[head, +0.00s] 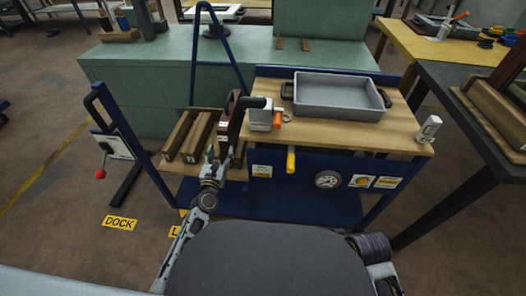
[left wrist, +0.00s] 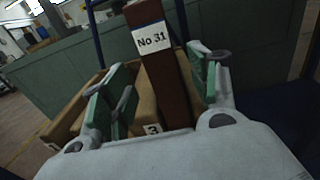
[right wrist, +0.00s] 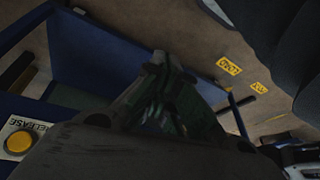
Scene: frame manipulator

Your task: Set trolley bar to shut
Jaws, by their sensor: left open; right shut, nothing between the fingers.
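The blue trolley (head: 310,205) has a wooden top and stands in front of me. At its left end is a blue upright frame with a dark grip (head: 91,98); I cannot tell which part is the bar. A dark brown upright piece labelled No 31 (left wrist: 165,60) stands by the wooden blocks; it also shows in the head view (head: 230,122). My left gripper (left wrist: 158,85) is open, its green-padded fingers on either side of this piece, contact unclear. My right gripper (right wrist: 165,90) is shut and empty near the trolley's blue lower part; the head view hides its fingers.
A grey tray (head: 335,97) sits on the trolley top. A yellow handle (head: 291,158) sticks out of its front. A yellow button marked RELEASE (right wrist: 18,141) shows at lower left. A green bench (head: 135,75) stands behind; a dark table (head: 455,105) is at right.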

